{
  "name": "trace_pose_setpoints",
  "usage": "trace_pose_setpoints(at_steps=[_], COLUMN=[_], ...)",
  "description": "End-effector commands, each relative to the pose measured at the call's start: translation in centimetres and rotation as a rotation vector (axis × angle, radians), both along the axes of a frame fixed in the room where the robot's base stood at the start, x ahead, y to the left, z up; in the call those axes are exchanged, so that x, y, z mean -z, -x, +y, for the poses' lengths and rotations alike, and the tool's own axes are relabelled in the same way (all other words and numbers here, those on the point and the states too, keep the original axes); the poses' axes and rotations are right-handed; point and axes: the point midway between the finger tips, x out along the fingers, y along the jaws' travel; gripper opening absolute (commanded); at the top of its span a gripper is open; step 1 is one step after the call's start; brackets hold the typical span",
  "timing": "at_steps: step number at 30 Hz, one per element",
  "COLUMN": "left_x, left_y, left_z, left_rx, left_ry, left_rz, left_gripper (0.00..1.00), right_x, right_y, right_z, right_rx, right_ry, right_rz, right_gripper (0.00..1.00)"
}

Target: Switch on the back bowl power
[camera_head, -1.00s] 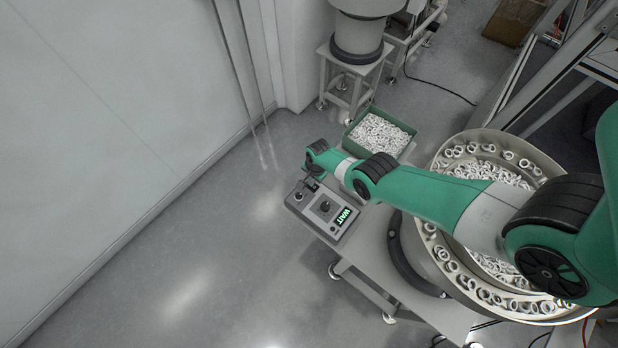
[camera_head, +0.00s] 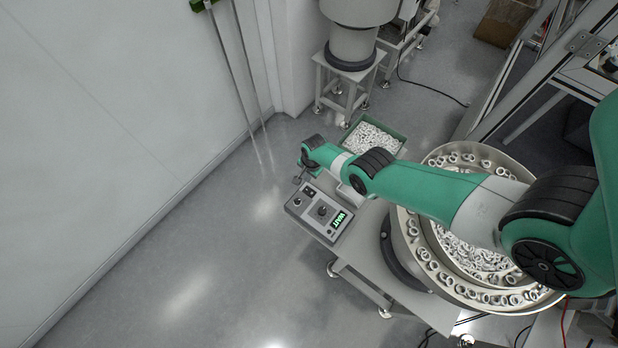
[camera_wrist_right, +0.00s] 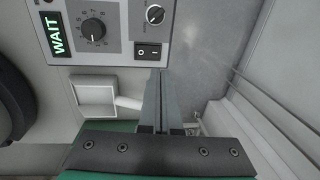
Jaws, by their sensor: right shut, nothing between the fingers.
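The grey control box (camera_head: 318,212) stands on the corner of the feeder's table, with a green display (camera_head: 342,219) reading WAIT. Its black power rocker switch (camera_wrist_right: 148,51) shows in the right wrist view beside a large knob (camera_wrist_right: 92,29) and a smaller knob (camera_wrist_right: 155,14). I cannot tell which side of the rocker is pressed. My right gripper (camera_wrist_right: 161,76) is shut and empty, its tips just past the box's edge near the rocker. In the head view the right gripper (camera_head: 298,180) is small beside the box's far-left corner. My left gripper is out of view.
The large bowl feeder (camera_head: 410,262) full of white rings lies under my right arm. A green bin (camera_head: 399,136) of rings stands behind the box. Another feeder (camera_head: 349,50) stands farther back. Open floor (camera_head: 190,270) lies to the left.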

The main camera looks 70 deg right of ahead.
Motion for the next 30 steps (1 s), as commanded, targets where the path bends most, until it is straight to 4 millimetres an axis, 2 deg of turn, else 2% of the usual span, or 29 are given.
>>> trace_pose_setpoints(at_steps=[1, 3, 7, 27, 30], left_x=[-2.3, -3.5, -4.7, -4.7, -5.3], left_y=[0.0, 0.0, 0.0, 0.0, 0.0], left_z=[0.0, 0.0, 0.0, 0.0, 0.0], left_rx=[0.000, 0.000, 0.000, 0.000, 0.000], left_ry=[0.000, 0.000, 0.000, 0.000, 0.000], left_rz=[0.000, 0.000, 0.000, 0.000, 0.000], left_gripper=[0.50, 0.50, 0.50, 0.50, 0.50], right_x=[-2.5, -3.8, -5.3, -5.3, -6.0], right_y=[-0.2, -0.4, -0.5, -0.6, -1.4], right_z=[-0.1, -0.1, -0.1, -0.1, 1.0], right_rx=[0.000, 0.000, 0.000, -0.001, -0.032], right_ry=[0.000, 0.000, 0.000, 0.000, 0.001], right_rz=[0.000, 0.000, 0.001, 0.000, -0.002], right_gripper=[0.00, 0.00, 0.00, 0.00, 0.00])
